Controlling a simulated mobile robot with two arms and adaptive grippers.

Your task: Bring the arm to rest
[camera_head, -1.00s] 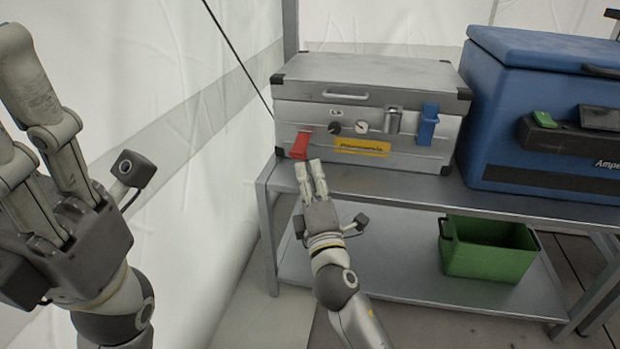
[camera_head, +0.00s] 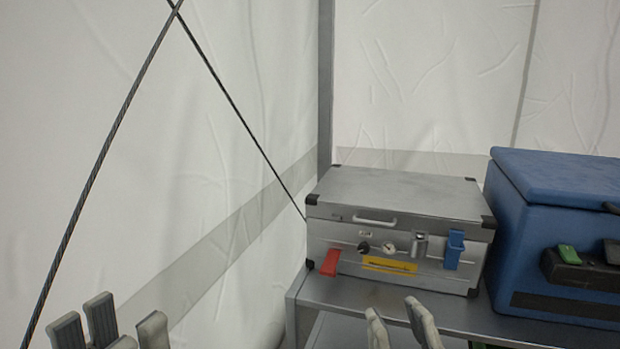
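My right gripper (camera_head: 394,312) shows at the bottom edge, right of centre, in the head view. Its two pale fingers point up with a gap between them and nothing held. It is in front of the workbench, below the silver case. My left gripper (camera_head: 112,326) shows at the bottom left corner. Only its grey fingertips are in view, with space between them and nothing seen in them. The palms and arms of both are cut off by the bottom edge.
A silver case (camera_head: 395,200) with a red lever (camera_head: 331,262) and a blue latch (camera_head: 454,250) stands on the metal workbench (camera_head: 345,294). A blue box (camera_head: 560,235) stands to its right. Dark cables (camera_head: 100,150) cross in front of the white tent wall (camera_head: 250,70).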

